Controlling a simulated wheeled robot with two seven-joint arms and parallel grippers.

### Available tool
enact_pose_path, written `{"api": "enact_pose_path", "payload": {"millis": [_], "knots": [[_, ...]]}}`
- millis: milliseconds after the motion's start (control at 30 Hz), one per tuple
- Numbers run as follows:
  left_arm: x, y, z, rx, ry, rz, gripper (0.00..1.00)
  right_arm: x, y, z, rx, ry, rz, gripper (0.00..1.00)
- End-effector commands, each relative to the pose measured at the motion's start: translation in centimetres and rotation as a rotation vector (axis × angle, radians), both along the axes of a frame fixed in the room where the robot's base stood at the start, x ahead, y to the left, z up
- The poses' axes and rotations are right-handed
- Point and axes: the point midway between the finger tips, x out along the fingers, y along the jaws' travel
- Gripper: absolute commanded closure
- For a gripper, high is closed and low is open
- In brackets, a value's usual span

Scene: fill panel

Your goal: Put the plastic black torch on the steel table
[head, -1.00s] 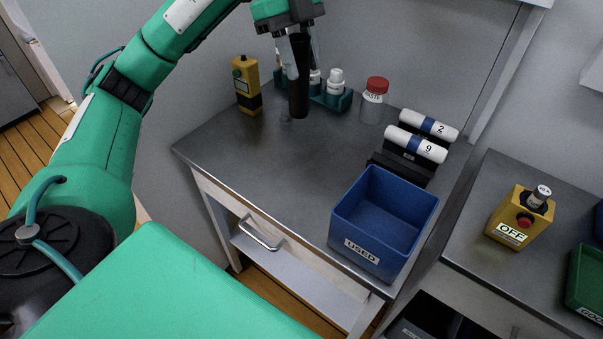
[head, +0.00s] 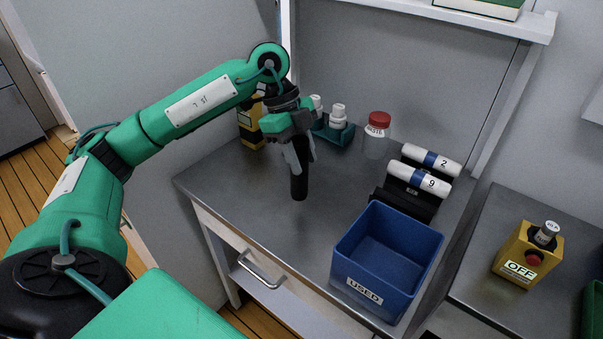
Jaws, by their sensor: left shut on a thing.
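My left gripper (head: 297,158) is shut on the black torch (head: 299,183) and holds it upright, pointing down. The torch's lower end is over the left middle part of the steel table (head: 250,189). I cannot tell whether its lower end touches the table top or hangs just above it. The torch's upper part is hidden between the fingers. My right gripper is not in view.
A blue bin marked USED (head: 388,258) stands at the table's front right. White rolls on a black rack (head: 418,180), a red-capped jar (head: 377,135), white bottles in a teal rack (head: 337,128) and a yellow device (head: 250,125) stand behind. The table's middle is clear.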

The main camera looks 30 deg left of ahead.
Motion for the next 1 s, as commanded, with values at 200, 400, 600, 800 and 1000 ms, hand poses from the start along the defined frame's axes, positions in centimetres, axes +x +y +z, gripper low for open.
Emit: {"api": "enact_pose_path", "payload": {"millis": [200, 400, 600, 800, 1000], "knots": [[0.0, 0.0, -1.5, 0.0, 0.0, 0.001, 0.98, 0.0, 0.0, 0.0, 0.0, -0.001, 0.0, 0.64], [0.0, 0.0, -4.5, 0.0, 0.001, 0.002, 0.98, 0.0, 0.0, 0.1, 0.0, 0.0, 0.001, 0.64], [0.0, 0.0, -4.9, 0.0, -0.002, 0.0, 0.98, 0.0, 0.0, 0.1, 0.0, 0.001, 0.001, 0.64], [0.0, 0.0, -5.3, -0.001, -0.002, 0.001, 0.98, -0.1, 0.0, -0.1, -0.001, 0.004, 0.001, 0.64], [0.0, 0.0, -5.2, 0.0, -0.001, 0.0, 0.43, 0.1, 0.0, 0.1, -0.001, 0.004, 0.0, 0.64]]}}
